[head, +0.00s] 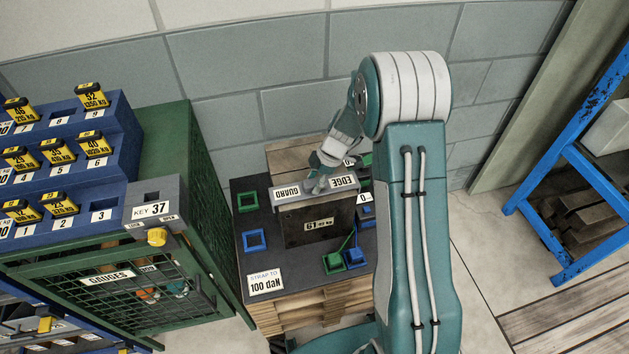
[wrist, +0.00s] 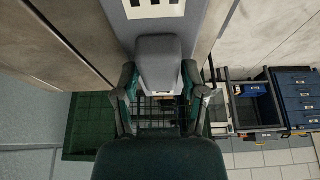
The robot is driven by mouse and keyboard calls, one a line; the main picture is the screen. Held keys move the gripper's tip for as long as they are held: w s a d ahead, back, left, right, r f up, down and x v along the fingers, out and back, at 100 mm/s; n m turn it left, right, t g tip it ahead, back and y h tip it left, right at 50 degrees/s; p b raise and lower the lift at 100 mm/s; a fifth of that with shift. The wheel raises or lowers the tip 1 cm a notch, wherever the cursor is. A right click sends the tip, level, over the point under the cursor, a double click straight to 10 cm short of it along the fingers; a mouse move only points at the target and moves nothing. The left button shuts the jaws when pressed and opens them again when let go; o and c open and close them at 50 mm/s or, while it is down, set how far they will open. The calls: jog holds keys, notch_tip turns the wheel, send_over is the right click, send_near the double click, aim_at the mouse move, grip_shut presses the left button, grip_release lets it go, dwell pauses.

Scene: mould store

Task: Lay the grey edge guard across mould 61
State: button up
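Mould 61 (head: 303,229), a dark block with a white "61" label, stands on a dark-topped wooden pallet in the head view. The grey edge guard (head: 315,193), with white "GUARD" and "EDGE" labels, spans the mould's top edge. Whether it rests on the mould or hangs just above it, I cannot tell. My gripper (head: 320,184) reaches down to the guard's middle. In the wrist view, the fingers of my gripper (wrist: 158,75) stand against both sides of the guard's raised grey grip (wrist: 158,52). The grey guard plate (wrist: 120,25) runs behind it.
The pallet (head: 280,313) carries green and blue square fittings and a "STRAP TO 100 daN" sign (head: 266,281). A green mesh gauge cabinet (head: 110,285) and a blue rack of yellow tags (head: 75,195) stand close at left. A blue shelf frame (head: 585,175) stands at right.

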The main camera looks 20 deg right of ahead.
jog(key=shift+o, duration=0.3)
jog(key=v, duration=1.2)
jog(key=s+a+r+m+t+h, duration=0.1)
jog(key=s+a+r+m, duration=0.1)
jog(key=s+r+m, duration=0.45)
jog(key=s+a+r+m+t+h, duration=0.1)
jog(key=s+r+m, duration=0.4)
jog(key=s, duration=0.5)
jog(key=s+a+r+m+t+h, duration=0.1)
jog(key=s+r+m, duration=0.4)
jog(key=s, duration=0.5)
jog(key=m+t+h, duration=0.1)
jog(key=t, duration=0.1)
jog(key=shift+s+a+t+h, duration=0.3)
jog(key=shift+s+a, duration=0.05)
jog(key=shift+a, duration=0.05)
